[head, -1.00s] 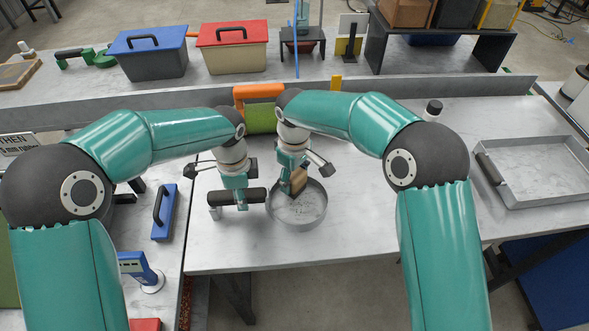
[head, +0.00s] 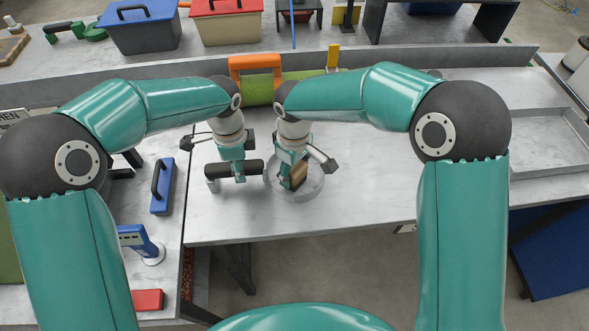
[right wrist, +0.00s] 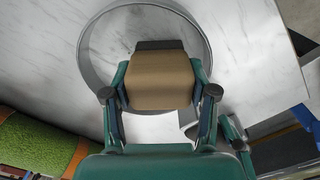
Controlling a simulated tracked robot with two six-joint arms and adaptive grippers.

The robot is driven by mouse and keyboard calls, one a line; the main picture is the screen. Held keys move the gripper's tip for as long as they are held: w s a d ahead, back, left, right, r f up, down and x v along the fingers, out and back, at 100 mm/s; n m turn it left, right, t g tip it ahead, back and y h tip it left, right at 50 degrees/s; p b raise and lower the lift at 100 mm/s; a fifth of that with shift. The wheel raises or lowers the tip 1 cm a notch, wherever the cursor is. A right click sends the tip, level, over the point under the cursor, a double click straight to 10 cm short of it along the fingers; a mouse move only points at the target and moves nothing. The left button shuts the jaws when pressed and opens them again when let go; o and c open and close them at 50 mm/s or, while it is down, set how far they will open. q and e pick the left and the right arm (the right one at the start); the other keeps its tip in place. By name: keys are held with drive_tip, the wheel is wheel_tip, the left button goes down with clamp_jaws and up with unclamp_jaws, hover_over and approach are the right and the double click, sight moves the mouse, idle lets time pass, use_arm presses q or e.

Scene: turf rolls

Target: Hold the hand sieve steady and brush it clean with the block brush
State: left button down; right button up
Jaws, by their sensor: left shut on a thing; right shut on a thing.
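The hand sieve, a round grey metal ring (head: 316,188) with a black handle (head: 217,170), is at the middle of the pale bench in the head view. My left gripper (head: 239,172) is shut on the handle. My right gripper (head: 286,172) is shut on the block brush (head: 300,174), a tan block over the sieve's opening. In the right wrist view, the tan brush block (right wrist: 160,80) sits between my right fingers, with a dark strip at its far edge. The sieve ring (right wrist: 206,42) surrounds that far end. Whether the bristles touch the mesh is hidden.
A green turf roll with an orange band (head: 255,64) lies behind my grippers. A blue tool with a black handle (head: 162,188) lies left of the sieve. A metal tray (head: 548,143) is at right. The bench between sieve and tray is clear.

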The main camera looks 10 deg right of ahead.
use_arm(q)
drive_tip(key=shift+f, duration=0.1)
use_arm(e)
drive_tip(key=shift+w+f, duration=0.1)
drive_tip(key=shift+w, duration=3)
drive_tip(key=shift+d, duration=0.5)
drive_tip(key=shift+s+d, duration=0.1)
drive_tip(key=shift+s, duration=3.65)
drive_tip(key=shift+w, duration=3.6)
drive_tip(key=shift+w+r, duration=0.15)
drive_tip(key=shift+r, duration=4)
